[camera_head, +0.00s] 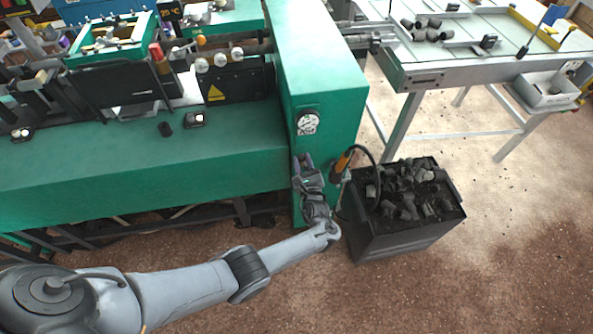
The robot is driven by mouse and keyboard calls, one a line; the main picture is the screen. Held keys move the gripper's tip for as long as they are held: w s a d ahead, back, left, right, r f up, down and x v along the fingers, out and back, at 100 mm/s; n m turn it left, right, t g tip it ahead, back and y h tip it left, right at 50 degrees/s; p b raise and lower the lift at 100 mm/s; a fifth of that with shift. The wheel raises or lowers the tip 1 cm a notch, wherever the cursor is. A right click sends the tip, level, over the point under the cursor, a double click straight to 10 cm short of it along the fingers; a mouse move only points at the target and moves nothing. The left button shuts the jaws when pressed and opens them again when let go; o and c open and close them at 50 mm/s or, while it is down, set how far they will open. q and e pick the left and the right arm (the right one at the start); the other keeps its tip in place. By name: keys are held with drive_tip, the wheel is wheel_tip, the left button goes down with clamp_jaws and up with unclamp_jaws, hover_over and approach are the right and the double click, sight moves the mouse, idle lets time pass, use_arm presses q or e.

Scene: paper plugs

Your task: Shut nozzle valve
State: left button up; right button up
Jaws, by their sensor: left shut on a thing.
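My left gripper (303,163) is at the end face of the green machine, just below the round gauge. It is shut on the nozzle valve, which is mostly hidden by the fingers, so I cannot tell its handle's position. To its right, an orange and black nozzle (345,160) with a dark curved hose stands at the left edge of the black bin. My right gripper is not in view.
The green machine (215,155) fills the left and carries a white gauge (308,122). A black bin (405,240) of dark plugs stands close to the right of my gripper. A metal table (440,75) is behind it. Floor at lower right is clear.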

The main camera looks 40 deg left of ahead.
use_arm(q)
drive_tip(key=shift+w+d+m, duration=0.2)
drive_tip(key=shift+w+m, duration=0.05)
drive_tip(key=shift+m, duration=0.35)
drive_tip(key=shift+w+d+r+m+b, duration=0.1)
drive_tip(key=shift+w+d+m+b, duration=0.15)
drive_tip(key=shift+m, duration=0.4)
drive_tip(key=shift+w+d+r+m+b, duration=0.1)
drive_tip(key=shift+w+d+m, duration=0.15)
drive_tip(key=shift+m, duration=0.4)
drive_tip(key=o, duration=0.8)
drive_tip(key=shift+s+d, duration=0.1)
